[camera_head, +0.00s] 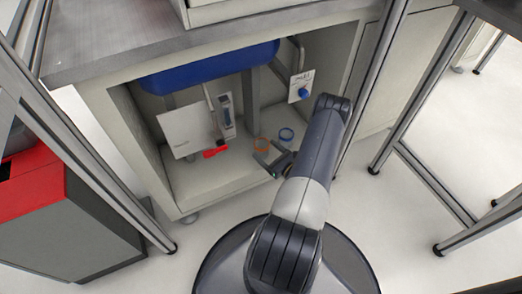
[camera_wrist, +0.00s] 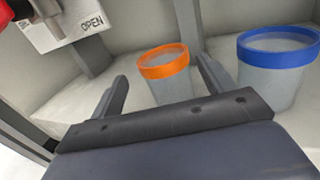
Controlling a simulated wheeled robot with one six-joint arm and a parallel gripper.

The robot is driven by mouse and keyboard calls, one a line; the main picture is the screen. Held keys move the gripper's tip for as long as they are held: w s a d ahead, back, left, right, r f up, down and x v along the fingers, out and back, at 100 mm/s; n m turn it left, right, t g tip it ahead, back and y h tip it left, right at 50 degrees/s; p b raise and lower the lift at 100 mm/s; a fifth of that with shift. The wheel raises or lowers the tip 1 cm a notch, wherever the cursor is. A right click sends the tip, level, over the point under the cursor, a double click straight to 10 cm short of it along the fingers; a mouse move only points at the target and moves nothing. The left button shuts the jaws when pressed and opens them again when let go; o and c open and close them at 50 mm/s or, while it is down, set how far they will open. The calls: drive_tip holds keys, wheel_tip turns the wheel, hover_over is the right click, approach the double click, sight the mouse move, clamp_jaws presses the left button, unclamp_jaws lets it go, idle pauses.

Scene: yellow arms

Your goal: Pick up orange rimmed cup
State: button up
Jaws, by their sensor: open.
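The orange rimmed cup (camera_wrist: 166,74) is a translucent cup with a bright orange band at its top. In the wrist view it stands upright just beyond my gripper (camera_wrist: 165,82), between the two open fingers as seen from the camera. In the head view the cup (camera_head: 262,145) stands on the cabinet floor, at the front of my gripper (camera_head: 267,161). Its base is partly hidden behind the gripper in the wrist view. The fingers are apart, with nothing held. I cannot tell whether they reach around the cup.
A blue rimmed cup (camera_wrist: 276,72) stands close on the right, near the right finger. A white panel (camera_head: 187,131) and a red handle (camera_head: 215,152) are left of the cups. A blue basin (camera_head: 208,68) hangs above. The cabinet floor (camera_head: 205,188) at front left is clear.

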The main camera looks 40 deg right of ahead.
sight(257, 141)
drive_tip(key=shift+w+r+b, duration=0.15)
drive_tip(key=shift+w+b, duration=0.85)
drive_tip(key=shift+w, duration=1.8)
drive_tip(key=c, duration=1.1)
